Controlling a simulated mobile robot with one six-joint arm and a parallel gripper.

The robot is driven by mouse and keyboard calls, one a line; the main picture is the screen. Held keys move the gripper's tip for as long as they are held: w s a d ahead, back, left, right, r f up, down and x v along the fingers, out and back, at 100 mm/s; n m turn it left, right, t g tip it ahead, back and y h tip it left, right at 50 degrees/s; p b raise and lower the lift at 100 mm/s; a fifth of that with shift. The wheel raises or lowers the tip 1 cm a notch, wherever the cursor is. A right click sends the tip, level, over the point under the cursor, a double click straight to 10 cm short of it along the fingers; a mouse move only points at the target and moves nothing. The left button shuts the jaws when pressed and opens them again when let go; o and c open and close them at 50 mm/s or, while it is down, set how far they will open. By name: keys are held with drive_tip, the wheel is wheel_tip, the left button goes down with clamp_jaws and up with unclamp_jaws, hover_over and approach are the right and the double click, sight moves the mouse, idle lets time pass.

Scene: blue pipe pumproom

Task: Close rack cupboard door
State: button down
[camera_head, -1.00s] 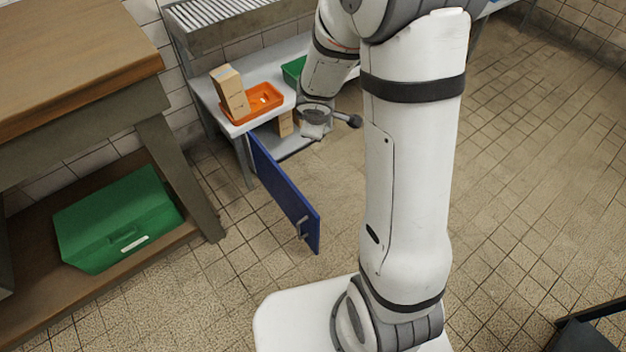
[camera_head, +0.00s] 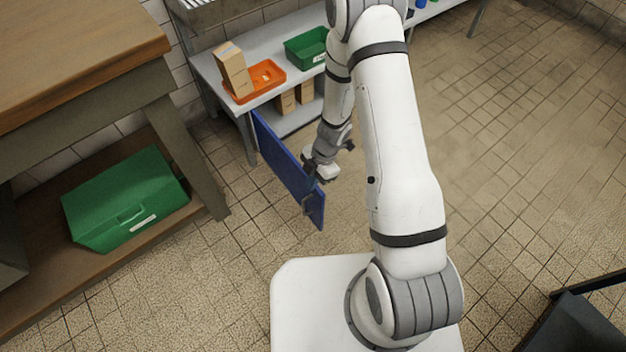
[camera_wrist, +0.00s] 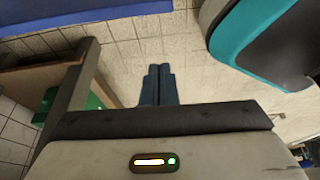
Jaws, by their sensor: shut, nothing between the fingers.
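The blue rack cupboard door (camera_head: 280,160) stands open, swung out from the left front of the rack (camera_head: 232,98) toward me. Its handle (camera_head: 307,204) is near the free end, on the left face. My gripper (camera_head: 313,178) is shut and empty at the upper edge of the door near its free end, on the right side. I cannot tell whether it touches the door. In the wrist view the shut fingers (camera_wrist: 158,72) point over the floor, and the blue door (camera_wrist: 85,12) crosses the top left.
The rack's shelf holds an orange tray (camera_head: 262,82), a cardboard box (camera_head: 233,70) and a green bin (camera_head: 306,47). More boxes stand on its lower shelf. A wooden workbench (camera_head: 75,55) with a large green crate (camera_head: 125,200) stands at left.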

wheel_tip(320, 180, down, 7)
drive_tip(key=d+b, duration=0.1)
drive_tip(key=b, duration=0.3)
drive_tip(key=shift+w+d+b, duration=0.15)
drive_tip(key=shift+w+b, duration=0.2)
drive_tip(key=shift+w, duration=0.05)
